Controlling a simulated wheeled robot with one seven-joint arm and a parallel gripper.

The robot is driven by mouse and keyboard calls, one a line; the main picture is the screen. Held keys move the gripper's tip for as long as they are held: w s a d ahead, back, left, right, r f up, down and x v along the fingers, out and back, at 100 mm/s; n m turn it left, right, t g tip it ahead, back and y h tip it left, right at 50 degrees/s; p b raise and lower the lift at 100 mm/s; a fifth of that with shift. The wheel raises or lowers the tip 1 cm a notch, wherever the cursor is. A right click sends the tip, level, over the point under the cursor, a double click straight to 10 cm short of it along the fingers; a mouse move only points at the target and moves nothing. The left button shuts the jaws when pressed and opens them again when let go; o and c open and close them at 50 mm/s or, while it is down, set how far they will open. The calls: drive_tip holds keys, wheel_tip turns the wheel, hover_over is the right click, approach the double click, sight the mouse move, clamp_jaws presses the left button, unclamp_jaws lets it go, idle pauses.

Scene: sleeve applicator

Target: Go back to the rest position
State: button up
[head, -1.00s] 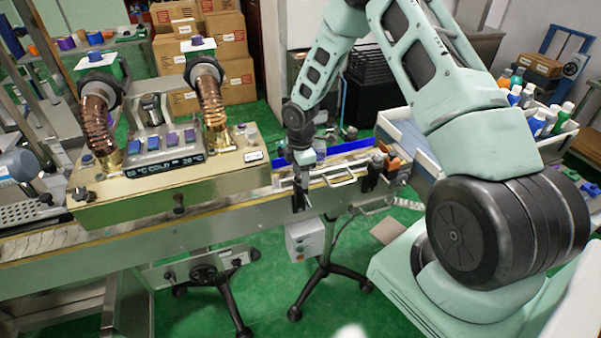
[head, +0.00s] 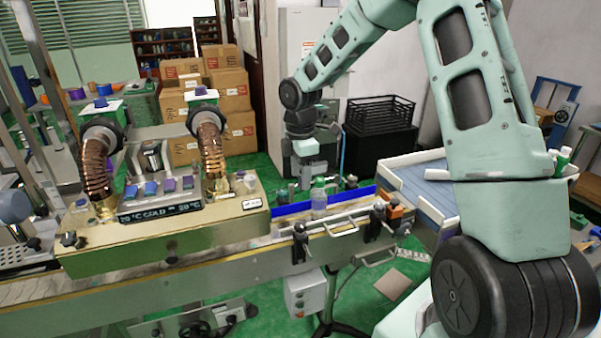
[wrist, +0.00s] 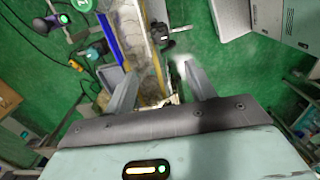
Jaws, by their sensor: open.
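The bottle stands upright on the conveyor, beside the blue rail (head: 290,208). In the wrist view my gripper (wrist: 158,82) has its two fingers spread apart with nothing held between them. The conveyor strip (wrist: 133,28) runs below and beyond the fingers. In the head view the fingertips are small and hard to make out.
The sleeve machine (head: 165,233) with two copper hoses stands left of my gripper. A pale tray (head: 425,190) is at the right, with a black crate (head: 380,115) behind it. Cardboard boxes (head: 235,90) are stacked at the back. Green floor shows around the conveyor.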

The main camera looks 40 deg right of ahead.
drive_tip(key=shift+r, duration=0.5)
drive_tip(key=s+a+r+m+b, duration=0.1)
drive_tip(key=s+a, duration=0.5)
drive_tip(key=a, duration=0.4)
drive_tip(key=s+a+m+b, duration=0.2)
drive_tip(key=s+a, duration=0.4)
drive_tip(key=a, duration=0.3)
drive_tip(key=s+a+m+b, duration=0.1)
drive_tip(key=s+a+m, duration=0.1)
drive_tip(key=s, duration=0.7)
drive_tip(key=s+a+f+m+b, duration=0.1)
drive_tip(key=s+a+m, duration=0.1)
drive_tip(key=s+a, duration=0.3)
drive_tip(key=s, duration=0.4)
drive_tip(key=shift+s+a+y, duration=0.25)
drive_tip(key=shift+s+y, duration=0.05)
